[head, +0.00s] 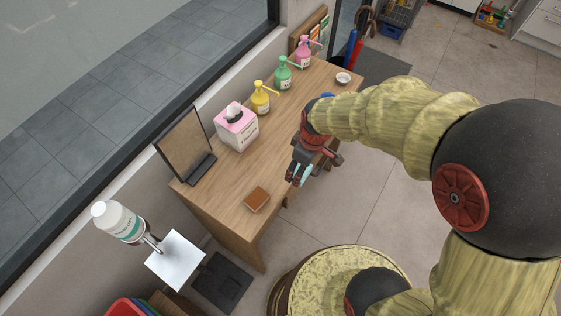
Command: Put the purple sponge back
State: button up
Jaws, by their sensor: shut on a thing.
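My gripper (298,176) is at the front edge of the wooden counter (225,192), pointing down, with pale teal parts at its fingertips. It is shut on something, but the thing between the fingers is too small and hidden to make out. I cannot pick out a purple sponge anywhere in the head view. An orange-brown block with a dark rim (257,199) lies flat on the near end of the counter, to the left of and nearer than my gripper, apart from it.
Along the window side stand a dark-framed panel (184,141), a pink tissue box (238,129), and yellow (260,98), green (283,75) and pink (303,52) pump bottles. A small white dish (343,78) sits at the far end. The counter's middle is clear.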

jog(key=w+a+f, duration=0.1)
jog(key=w+f, duration=0.1)
jog(key=w+a+f, duration=0.2)
jog(key=w, duration=0.1)
jog(key=w+a+f, duration=0.1)
jog(key=w+f, duration=0.1)
jog(key=f, duration=0.1)
jog(key=shift+w+a, duration=0.2)
jog(key=shift+w, duration=0.1)
jog(key=shift+w+a+f, duration=0.25)
jog(key=shift+w+f, duration=0.15)
jog(key=shift+f, duration=1.7)
jog(key=o, duration=1.1)
